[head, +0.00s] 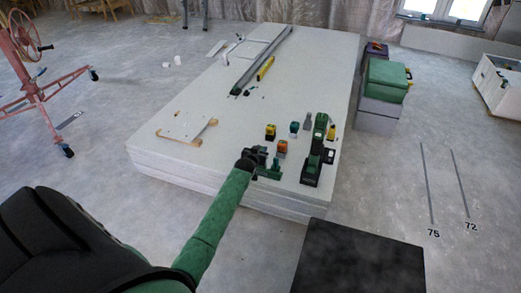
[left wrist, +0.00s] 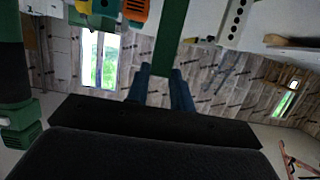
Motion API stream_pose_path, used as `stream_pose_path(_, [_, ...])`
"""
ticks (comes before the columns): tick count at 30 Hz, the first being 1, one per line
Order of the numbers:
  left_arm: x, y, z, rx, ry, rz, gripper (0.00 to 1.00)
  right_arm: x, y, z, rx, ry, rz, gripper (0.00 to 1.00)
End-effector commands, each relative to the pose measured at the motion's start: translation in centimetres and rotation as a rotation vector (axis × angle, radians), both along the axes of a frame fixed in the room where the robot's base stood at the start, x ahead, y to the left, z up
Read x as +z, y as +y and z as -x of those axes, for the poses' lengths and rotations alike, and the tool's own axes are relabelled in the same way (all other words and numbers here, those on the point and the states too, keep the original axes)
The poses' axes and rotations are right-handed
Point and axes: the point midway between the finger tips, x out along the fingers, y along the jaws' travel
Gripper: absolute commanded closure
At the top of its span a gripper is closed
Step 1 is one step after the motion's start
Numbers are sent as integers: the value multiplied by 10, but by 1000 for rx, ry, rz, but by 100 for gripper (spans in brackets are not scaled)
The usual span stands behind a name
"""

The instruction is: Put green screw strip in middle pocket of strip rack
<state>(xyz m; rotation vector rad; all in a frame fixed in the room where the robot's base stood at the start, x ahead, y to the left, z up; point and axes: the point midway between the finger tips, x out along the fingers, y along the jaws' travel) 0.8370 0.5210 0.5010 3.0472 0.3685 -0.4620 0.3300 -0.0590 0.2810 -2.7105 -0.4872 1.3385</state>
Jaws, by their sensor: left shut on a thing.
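My left gripper (head: 264,165) is low over the near edge of the white panel stack, left of a green-and-black tool (head: 315,160). In the left wrist view its dark fingers (left wrist: 164,88) close about a long green strip (left wrist: 170,45), which I take to be the green screw strip. My right gripper is out of view.
The panel stack (head: 215,95) has bare room in its middle. Green and grey cases (head: 386,82) stand right of the stack.

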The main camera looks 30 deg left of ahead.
Motion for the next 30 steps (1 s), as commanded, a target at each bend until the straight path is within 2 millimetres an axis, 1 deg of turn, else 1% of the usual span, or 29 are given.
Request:
stream_pose_path(5, [0, 0, 0, 0, -1, 0, 97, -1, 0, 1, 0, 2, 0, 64])
stream_pose_path(21, [-10, 0, 0, 0, -1, 0, 97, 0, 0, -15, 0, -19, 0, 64])
stream_pose_path(26, [-14, 0, 0, 0, -1, 0, 97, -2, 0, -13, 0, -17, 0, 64])
stream_pose_path(30, [-17, 0, 0, 0, -1, 0, 97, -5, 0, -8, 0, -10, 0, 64])
